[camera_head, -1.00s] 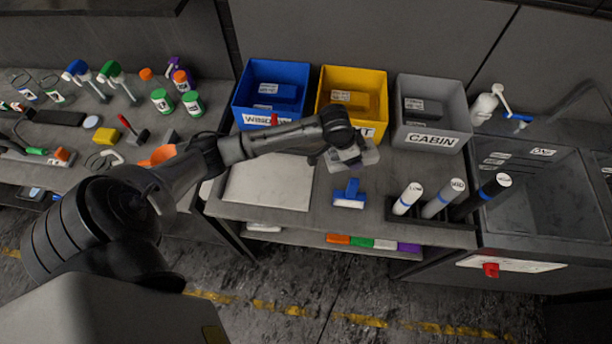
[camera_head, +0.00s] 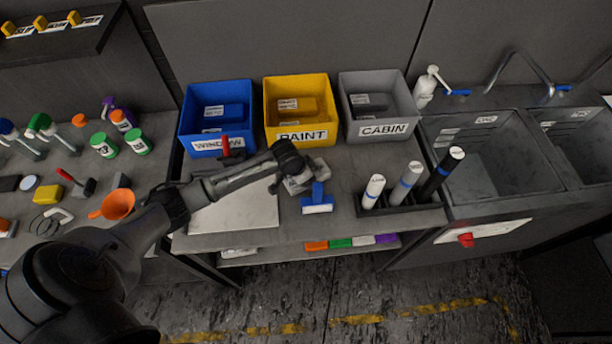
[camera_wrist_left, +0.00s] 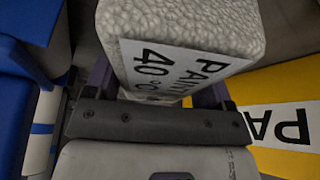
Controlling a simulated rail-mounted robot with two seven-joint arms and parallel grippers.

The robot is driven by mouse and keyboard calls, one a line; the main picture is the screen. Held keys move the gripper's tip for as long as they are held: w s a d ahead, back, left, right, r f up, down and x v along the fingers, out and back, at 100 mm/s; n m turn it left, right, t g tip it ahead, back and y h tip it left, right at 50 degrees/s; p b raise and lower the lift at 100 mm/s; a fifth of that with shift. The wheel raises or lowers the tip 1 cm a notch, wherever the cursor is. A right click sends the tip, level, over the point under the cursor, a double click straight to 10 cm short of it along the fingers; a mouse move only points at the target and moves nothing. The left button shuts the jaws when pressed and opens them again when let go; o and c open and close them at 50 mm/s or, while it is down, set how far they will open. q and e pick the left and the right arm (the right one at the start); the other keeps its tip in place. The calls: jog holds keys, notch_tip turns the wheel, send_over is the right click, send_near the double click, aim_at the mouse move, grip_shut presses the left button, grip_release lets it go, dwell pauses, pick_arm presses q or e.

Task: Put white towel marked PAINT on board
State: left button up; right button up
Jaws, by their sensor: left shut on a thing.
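The white towel (camera_wrist_left: 180,25) with a "PAINT 40°" label fills the top middle of the left wrist view. My left gripper (camera_wrist_left: 160,88) is shut on it, with a finger on either side. In the head view the gripper (camera_head: 297,178) and the towel (camera_head: 318,168) are over the bench, in front of the yellow PAINT bin (camera_head: 300,137). The pale flat board (camera_head: 236,212) lies on the bench to the left of the gripper, with nothing seen on it. My forearm covers its back edge. My right gripper is not in view.
A blue squeegee (camera_head: 318,203) lies just in front of the gripper. A blue bin (camera_head: 190,128) and a grey CABIN bin (camera_head: 385,129) flank the yellow one. Several film rolls (camera_head: 405,187) stand to the right. An orange funnel (camera_head: 116,205) is left of the board.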

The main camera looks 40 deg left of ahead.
pick_arm(q)
jog(key=shift+f, duration=0.4)
jog(key=shift+f, duration=0.1)
jog(key=o, duration=1)
jog(key=shift+c, duration=0.2)
jog(key=shift+p+v, duration=0.7)
jog(key=shift+v, duration=5.4)
